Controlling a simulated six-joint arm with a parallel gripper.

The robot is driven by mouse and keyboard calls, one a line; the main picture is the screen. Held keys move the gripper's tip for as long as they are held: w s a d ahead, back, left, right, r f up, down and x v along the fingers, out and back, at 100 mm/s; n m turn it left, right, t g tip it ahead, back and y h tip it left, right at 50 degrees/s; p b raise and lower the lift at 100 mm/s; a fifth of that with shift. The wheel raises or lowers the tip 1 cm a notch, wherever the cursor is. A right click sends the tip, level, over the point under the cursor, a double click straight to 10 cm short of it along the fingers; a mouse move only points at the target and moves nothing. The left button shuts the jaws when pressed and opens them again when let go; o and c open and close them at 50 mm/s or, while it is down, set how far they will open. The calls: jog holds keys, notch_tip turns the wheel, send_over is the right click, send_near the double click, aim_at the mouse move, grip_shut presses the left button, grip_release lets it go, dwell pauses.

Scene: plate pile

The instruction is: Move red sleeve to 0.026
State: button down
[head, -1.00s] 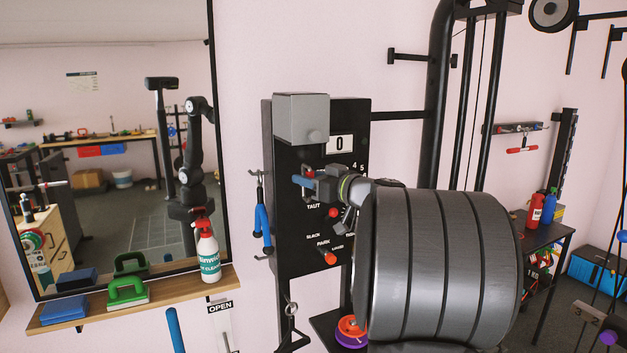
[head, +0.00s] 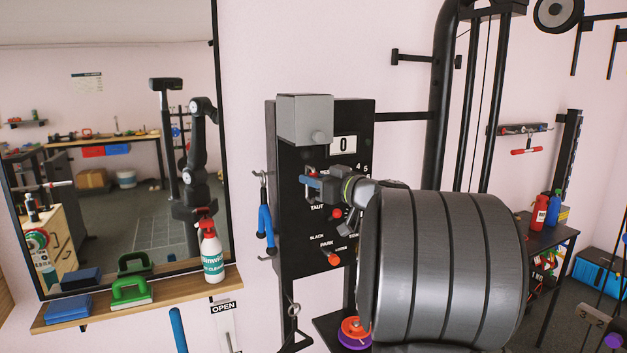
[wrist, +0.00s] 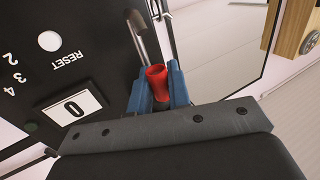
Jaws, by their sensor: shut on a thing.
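The red sleeve (wrist: 157,82) sits between the two blue fingers of my gripper (wrist: 158,92) in the wrist view. The fingers are shut on it. A metal rod comes out just above the sleeve. In the head view, my gripper (head: 315,184) is at the left part of the black panel (head: 288,235), and only a bit of red shows beside the fingers. My own arm hides part of the panel. A white display reading 0 (head: 343,145) is on the panel; it also shows in the wrist view (wrist: 72,108).
A grey box (head: 305,118) is at the panel's top. A red knob (head: 334,259) is low on the panel. A mirror (head: 110,130) and a shelf (head: 170,295) with a spray bottle (head: 212,255) are to the left.

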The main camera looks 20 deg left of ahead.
jog(key=shift+f, duration=1.15)
jog(key=c, duration=1.3)
grip_release()
jog(key=v, duration=1.7)
jog(key=shift+s+d, duration=0.1)
jog(key=shift+d, duration=0.1)
jog(key=x, duration=1.7)
jog(key=shift+a, duration=0.25)
